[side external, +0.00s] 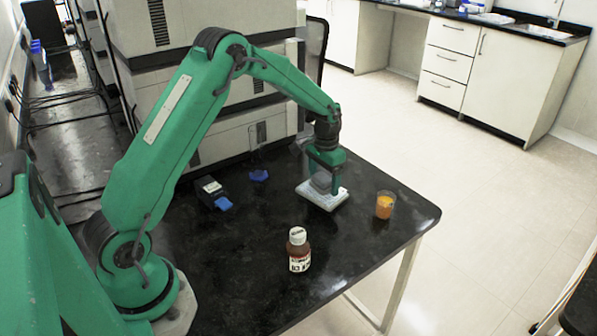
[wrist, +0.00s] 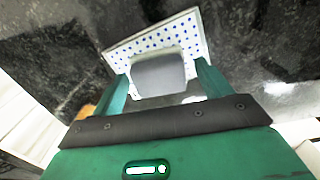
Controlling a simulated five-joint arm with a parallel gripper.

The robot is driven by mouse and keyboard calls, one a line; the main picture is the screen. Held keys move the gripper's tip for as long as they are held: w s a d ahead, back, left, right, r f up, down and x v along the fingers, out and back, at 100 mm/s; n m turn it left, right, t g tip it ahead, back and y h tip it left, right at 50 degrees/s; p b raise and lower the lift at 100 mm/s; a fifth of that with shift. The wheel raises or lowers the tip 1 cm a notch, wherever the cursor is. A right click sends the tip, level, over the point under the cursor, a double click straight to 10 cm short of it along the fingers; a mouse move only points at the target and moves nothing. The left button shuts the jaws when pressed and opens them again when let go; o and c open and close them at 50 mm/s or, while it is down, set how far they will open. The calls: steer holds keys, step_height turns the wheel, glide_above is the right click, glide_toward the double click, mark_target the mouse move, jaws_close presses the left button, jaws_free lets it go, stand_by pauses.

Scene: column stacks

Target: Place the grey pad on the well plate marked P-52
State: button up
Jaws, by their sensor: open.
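The white well plate (side external: 334,204) lies on the black table below my gripper (side external: 325,170). In the wrist view the plate (wrist: 191,28) shows rows of blue wells; I cannot read a P-52 mark on it. The grey pad (side external: 321,182) looks to rest on the plate, though its contact edge is hard to see. In the wrist view the pad (wrist: 158,72) sits between the two fingers of my gripper (wrist: 162,86), with the fingers spread to either side. My gripper is open around the pad. The pad and fingers hide part of the plate.
A beaker of orange liquid (side external: 385,206) stands right of the plate, near the table edge. A brown bottle with a white cap (side external: 299,252) stands in front. A dark device (side external: 212,192) and a small blue item (side external: 258,176) lie to the left.

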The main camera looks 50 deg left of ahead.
mark_target(323, 177)
steer(key=shift+r, duration=0.1)
step_height(323, 177, up, 12)
stand_by(0.8)
steer(key=shift+r, duration=0.15)
stand_by(0.3)
steer(key=s+d+r+t, duration=0.1)
steer(key=s+d+r, duration=0.2)
steer(key=s+r, duration=0.3)
steer(key=s+d+r+t, duration=0.2)
steer(key=s+d+r, duration=0.1)
steer(key=s+r, duration=0.3)
steer(key=s+d+f+t, duration=0.1)
steer(key=s, duration=0.7)
steer(key=s+d+f+t, duration=0.1)
steer(key=s+d, duration=0.1)
steer(key=s, duration=0.7)
steer(key=shift+d+f+t, duration=0.2)
steer(key=shift+d+t, duration=0.05)
steer(key=shift+t, duration=0.05)
